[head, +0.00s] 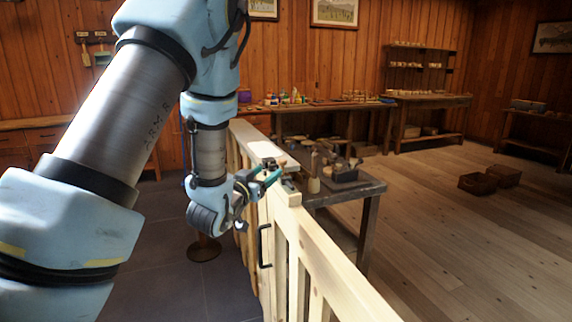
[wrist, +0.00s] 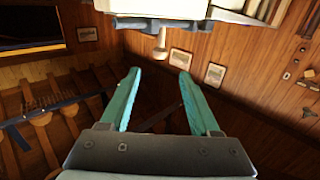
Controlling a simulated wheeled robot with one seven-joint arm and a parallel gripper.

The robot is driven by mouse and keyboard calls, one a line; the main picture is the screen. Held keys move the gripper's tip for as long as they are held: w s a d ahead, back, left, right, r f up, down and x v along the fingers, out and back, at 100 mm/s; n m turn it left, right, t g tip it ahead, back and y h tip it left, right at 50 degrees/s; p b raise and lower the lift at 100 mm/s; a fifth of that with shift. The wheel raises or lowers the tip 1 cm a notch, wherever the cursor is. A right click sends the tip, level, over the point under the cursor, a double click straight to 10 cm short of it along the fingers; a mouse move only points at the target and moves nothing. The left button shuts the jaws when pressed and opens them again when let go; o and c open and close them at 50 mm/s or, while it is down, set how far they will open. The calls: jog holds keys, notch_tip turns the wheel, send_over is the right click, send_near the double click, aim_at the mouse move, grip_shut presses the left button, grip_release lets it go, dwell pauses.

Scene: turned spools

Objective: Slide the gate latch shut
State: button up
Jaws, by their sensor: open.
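The pale wooden gate (head: 275,235) with a black pull handle (head: 264,246) runs along the middle of the head view. My gripper (head: 271,174) is at the gate's top rail, with its two teal fingers apart. In the wrist view my gripper (wrist: 158,74) is open and empty. A grey latch bar (wrist: 150,24) with a pale round knob (wrist: 160,45) lies on a pale wooden block above the fingertips. The knob lines up with the gap between the fingers, and I cannot tell how deep it is. My gripper partly hides the latch in the head view.
A dark workbench (head: 345,190) with tools and a grey tray stands just behind the gate on the right. A round stool (head: 203,249) is below my arm. More benches (head: 430,99) line the back wall. The wooden floor at right is mostly clear, with two crates (head: 478,183).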

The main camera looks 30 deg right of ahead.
aim_at(282, 160)
jog(key=p+x, duration=0.3)
jog(key=x, duration=0.6)
jog(key=shift+w+d+r, duration=0.15)
jog(key=shift+w+d, duration=0.1)
jog(key=shift+d, duration=0.1)
jog(key=shift+w+d+p, duration=0.3)
jog(key=shift+d, duration=0.05)
grip_shut()
dwell(0.8)
